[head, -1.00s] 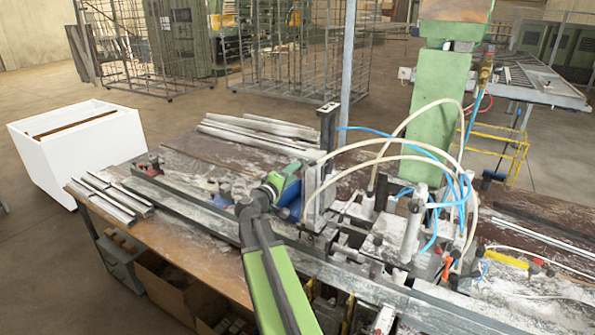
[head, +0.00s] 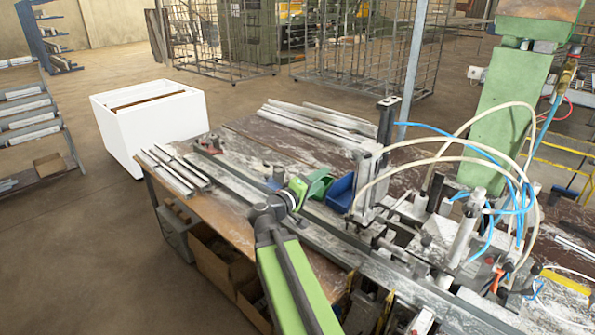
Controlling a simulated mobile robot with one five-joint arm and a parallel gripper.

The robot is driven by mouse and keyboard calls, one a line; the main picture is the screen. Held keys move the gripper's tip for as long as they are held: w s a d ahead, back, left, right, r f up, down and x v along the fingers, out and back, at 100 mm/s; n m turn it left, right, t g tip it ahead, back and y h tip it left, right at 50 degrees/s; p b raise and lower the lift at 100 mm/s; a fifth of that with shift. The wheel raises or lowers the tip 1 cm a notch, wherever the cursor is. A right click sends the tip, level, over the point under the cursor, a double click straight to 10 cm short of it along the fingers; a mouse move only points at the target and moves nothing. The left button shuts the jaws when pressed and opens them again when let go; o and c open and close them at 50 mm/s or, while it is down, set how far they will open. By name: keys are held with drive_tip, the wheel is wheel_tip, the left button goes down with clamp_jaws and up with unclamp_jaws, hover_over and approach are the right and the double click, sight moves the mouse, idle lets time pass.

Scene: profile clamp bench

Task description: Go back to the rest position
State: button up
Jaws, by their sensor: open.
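My gripper (head: 297,190) is at the far end of my green arm, low over the workbench (head: 245,225), left of the clamp fixture. It points away from the camera, so its fingertips are small and partly hidden. I see nothing held in it. A green bin (head: 321,181) and a blue bin (head: 341,193) stand just right of it, on the bench. The clamp fixture (head: 372,170), with an upright metal post, stands further right. I cannot tell how far above the bench the gripper is.
Metal profiles lie on the bench's left end (head: 176,170) and at its back (head: 318,122). A green column (head: 500,120) with looping hoses (head: 440,165) rises at the right. A white cabinet (head: 150,125) stands behind left. The floor (head: 90,260) at left is clear.

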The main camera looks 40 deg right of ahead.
drive_tip(key=w+a+f+y+b, duration=0.15)
drive_tip(key=a+f+b, duration=0.3)
drive_tip(key=f, duration=0.45)
drive_tip(key=a+f+y+b, duration=0.35)
drive_tip(key=a+f, duration=0.25)
drive_tip(key=f, duration=0.2)
drive_tip(key=w+a+f+y+b, duration=0.1)
drive_tip(key=a+f+y+b, duration=0.1)
drive_tip(key=a+f+b, duration=0.5)
drive_tip(key=s+a+f+g+y, duration=0.2)
drive_tip(key=a+f+y, duration=0.3)
drive_tip(key=a, duration=0.5)
drive_tip(key=s+a+f+n+g+y+p, duration=0.1)
drive_tip(key=s+a+f+y, duration=0.3)
drive_tip(key=a+f, duration=0.4)
drive_tip(key=shift+s+a+f+g+y, duration=0.15)
drive_tip(key=shift+s+a+g+y, duration=0.25)
drive_tip(key=shift+a+y, duration=0.55)
drive_tip(key=shift+a, duration=0.1)
drive_tip(key=shift+c, duration=0.2)
